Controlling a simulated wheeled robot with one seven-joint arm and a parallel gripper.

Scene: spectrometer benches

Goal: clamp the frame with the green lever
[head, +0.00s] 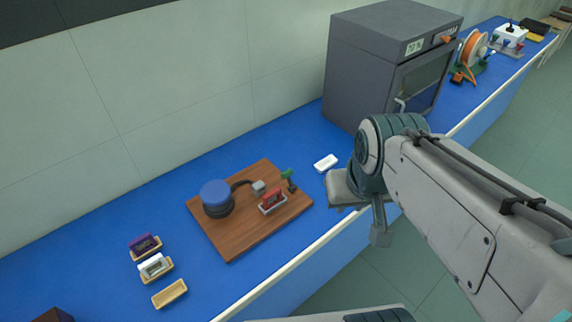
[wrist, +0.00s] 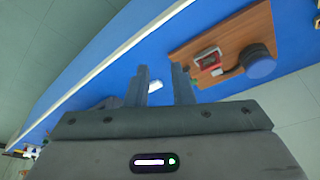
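The red frame (head: 272,197) sits in a light grey holder on the wooden board (head: 232,245). The green lever (head: 287,174) stands at the holder's right end with its handle raised. A blue round-topped device (head: 215,194) with a dark arm and grey head (head: 258,187) is on the same board. My gripper (head: 380,236) is right of the board, past the bench's front edge. In the wrist view my gripper (wrist: 161,72) has its fingers apart, nothing between them.
A small white tray (head: 326,163) lies right of the board. Purple (head: 143,243) and white (head: 154,265) pieces sit in tan trays at left, beside an empty tan tray (head: 169,293). A grey oven (head: 381,70) and an orange spool (head: 472,49) stand farther back.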

